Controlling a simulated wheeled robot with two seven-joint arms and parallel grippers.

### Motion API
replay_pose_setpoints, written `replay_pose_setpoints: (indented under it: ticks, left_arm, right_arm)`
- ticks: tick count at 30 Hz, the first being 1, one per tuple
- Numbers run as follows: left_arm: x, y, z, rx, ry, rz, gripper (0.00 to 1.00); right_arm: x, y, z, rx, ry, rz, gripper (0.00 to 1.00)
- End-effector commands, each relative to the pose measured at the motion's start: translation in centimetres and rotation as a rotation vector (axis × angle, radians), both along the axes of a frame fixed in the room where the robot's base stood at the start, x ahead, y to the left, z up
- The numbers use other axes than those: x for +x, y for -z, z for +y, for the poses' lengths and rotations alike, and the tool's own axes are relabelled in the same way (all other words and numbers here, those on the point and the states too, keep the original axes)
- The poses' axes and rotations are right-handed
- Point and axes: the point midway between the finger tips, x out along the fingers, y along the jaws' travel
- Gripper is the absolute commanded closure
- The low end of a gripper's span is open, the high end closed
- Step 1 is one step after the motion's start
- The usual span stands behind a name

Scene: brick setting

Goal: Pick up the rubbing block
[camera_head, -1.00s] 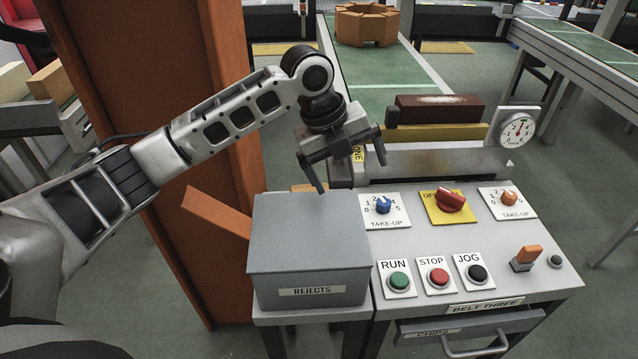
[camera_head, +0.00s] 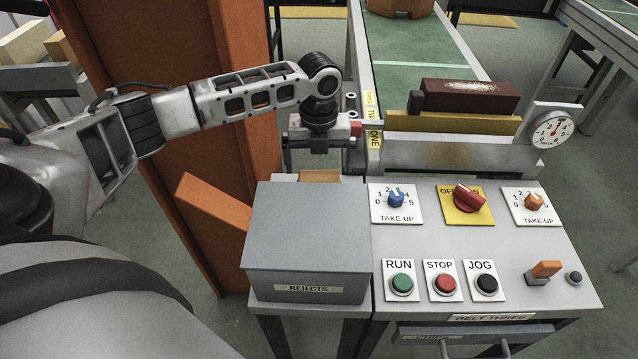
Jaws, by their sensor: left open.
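A dark red-brown block (camera_head: 470,97) with a pale dusty patch on top, which looks like the rubbing block, lies along a yellow ledge (camera_head: 455,123) at the back of the control console. A small dark piece is at its left end. My left gripper (camera_head: 319,160) points down behind the grey rejects box, left of the block and well apart from it. Its jaws are open, with nothing seen between them. My right gripper is not in view.
The grey rejects box (camera_head: 307,235) stands left of the console (camera_head: 420,245), with an orange-brown board (camera_head: 213,202) leaning beside it. A round gauge (camera_head: 553,131) rises right of the block. A green belt (camera_head: 425,50) runs behind. A tall brown post (camera_head: 170,130) stands behind my left arm.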

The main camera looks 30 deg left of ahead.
Motion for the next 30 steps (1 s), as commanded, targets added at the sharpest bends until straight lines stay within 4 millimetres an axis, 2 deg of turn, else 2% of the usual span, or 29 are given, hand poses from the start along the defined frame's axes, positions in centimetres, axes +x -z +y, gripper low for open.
replay_pose_setpoints:
  ticks: [5,12,20,21,26,30]
  left_arm:
    - [0.0,1.5,0.0,-0.001,0.0,0.003,0.0]
    - [0.2,4.9,0.1,-0.001,-0.001,0.001,0.0]
    - [0.2,5.4,0.2,-0.001,0.0,-0.001,0.0]
    - [0.2,5.4,0.2,-0.001,0.0,-0.001,0.03]
    - [0.2,5.4,0.2,-0.001,0.0,-0.001,0.47]
    - [0.2,5.3,0.1,-0.001,-0.001,-0.002,0.49]
  right_arm:
    - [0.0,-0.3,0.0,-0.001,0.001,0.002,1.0]
    - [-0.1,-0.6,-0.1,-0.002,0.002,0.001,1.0]
    - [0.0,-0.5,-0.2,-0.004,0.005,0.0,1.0]
    - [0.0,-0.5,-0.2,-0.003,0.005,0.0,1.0]
    - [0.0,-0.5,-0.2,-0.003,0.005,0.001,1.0]
    - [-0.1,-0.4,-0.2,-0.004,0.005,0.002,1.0]
